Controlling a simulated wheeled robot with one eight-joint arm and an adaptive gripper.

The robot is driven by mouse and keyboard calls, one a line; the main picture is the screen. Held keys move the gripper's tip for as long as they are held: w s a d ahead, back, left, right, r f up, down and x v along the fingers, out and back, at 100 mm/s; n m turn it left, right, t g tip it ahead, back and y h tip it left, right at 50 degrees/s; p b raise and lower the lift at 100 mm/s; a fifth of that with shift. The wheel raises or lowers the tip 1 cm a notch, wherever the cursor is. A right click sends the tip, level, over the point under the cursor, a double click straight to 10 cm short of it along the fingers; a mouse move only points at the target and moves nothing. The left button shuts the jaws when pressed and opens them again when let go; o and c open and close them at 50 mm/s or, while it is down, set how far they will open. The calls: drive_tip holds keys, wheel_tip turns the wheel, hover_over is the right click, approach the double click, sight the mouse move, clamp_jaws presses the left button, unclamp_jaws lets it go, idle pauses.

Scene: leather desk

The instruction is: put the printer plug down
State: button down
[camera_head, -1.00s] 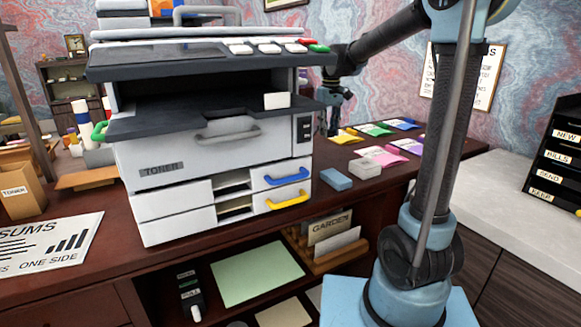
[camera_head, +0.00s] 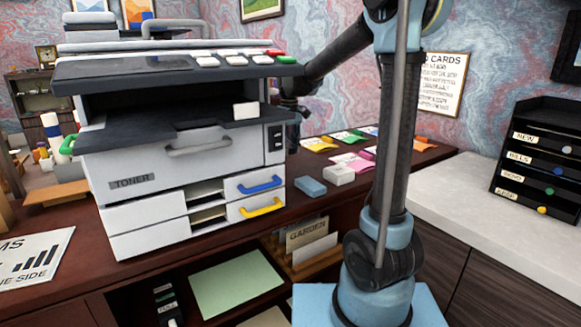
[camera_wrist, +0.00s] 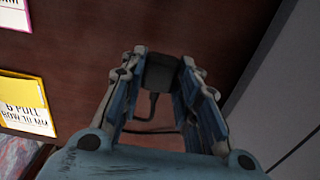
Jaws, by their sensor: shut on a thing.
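My gripper (camera_wrist: 160,84) is shut on the black printer plug (camera_wrist: 159,70) in the wrist view, with the plug between its two blue-grey fingertips. A dark cable (camera_wrist: 153,107) runs from the plug back between the fingers. The dark red-brown desk top (camera_wrist: 95,65) lies beyond the plug; whether the plug touches it I cannot tell. In the head view my wrist is at the printer's (camera_head: 140,172) right rear, and the gripper and plug are mostly hidden there. A pale grey surface (camera_wrist: 285,110), perhaps the printer's side, is close on the right in the wrist view.
Coloured cards (camera_head: 318,144) lie along the desk's back edge; a yellow one (camera_wrist: 22,90) shows in the wrist view. A blue block (camera_head: 311,187) and a white block (camera_head: 339,175) lie right of the printer. A black letter tray (camera_head: 540,165) stands on the pale counter (camera_head: 470,208).

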sight(290, 172)
drive_tip(key=shift+f, duration=3.4)
drive_tip(key=shift+f, duration=0.4)
drive_tip(key=c, duration=1.2)
unclamp_jaws()
